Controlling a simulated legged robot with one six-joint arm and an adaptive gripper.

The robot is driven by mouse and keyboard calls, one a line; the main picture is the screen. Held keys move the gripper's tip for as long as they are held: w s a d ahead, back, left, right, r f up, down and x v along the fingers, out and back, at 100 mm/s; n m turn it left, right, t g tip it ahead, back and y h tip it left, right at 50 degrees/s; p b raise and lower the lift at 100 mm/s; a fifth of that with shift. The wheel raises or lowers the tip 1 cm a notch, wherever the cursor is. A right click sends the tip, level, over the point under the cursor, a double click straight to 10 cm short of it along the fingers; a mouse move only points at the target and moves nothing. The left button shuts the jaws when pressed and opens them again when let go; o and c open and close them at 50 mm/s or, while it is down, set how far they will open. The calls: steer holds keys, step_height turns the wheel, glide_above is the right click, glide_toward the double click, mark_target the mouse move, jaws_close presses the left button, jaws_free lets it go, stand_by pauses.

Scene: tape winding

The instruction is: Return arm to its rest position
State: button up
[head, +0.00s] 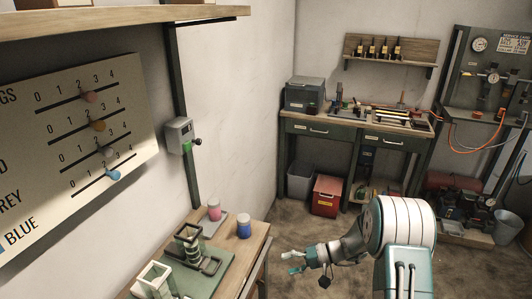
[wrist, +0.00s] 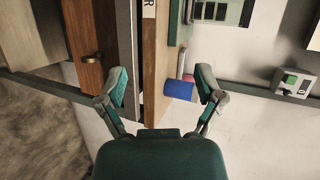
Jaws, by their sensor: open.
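My gripper (head: 291,261) is at the end of my teal and white arm, in the lower right of the head view. It is held out over the brown floor, to the right of the wooden bench. In the wrist view my gripper (wrist: 162,84) has its two teal fingers spread apart. Nothing is between the fingertips that I can see being held. The bench edge and a blue jar (wrist: 180,90) show beyond the fingers, the picture turned on its side.
A slider board (head: 75,140) hangs on the left wall. A workbench (head: 330,131) stands at the back. Open floor lies between.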

steer(key=s+r+n+g+h, duration=0.1)
steer(key=s+r+h, duration=0.3)
steer(key=r, duration=0.6)
steer(key=s+d+r+t+h, duration=0.3)
steer(key=s+r, duration=0.4)
steer(key=s, duration=0.5)
steer(key=s+d+r+t+h, duration=0.3)
steer(key=s+d+r+h, duration=0.2)
steer(key=s, duration=0.7)
step_height(320, 180, up, 3)
steer(key=shift+d+r+m+t+h, duration=0.15)
steer(key=shift+d+m+t+h, duration=0.2)
steer(key=shift+h, duration=0.65)
steer(key=shift+a, duration=0.1)
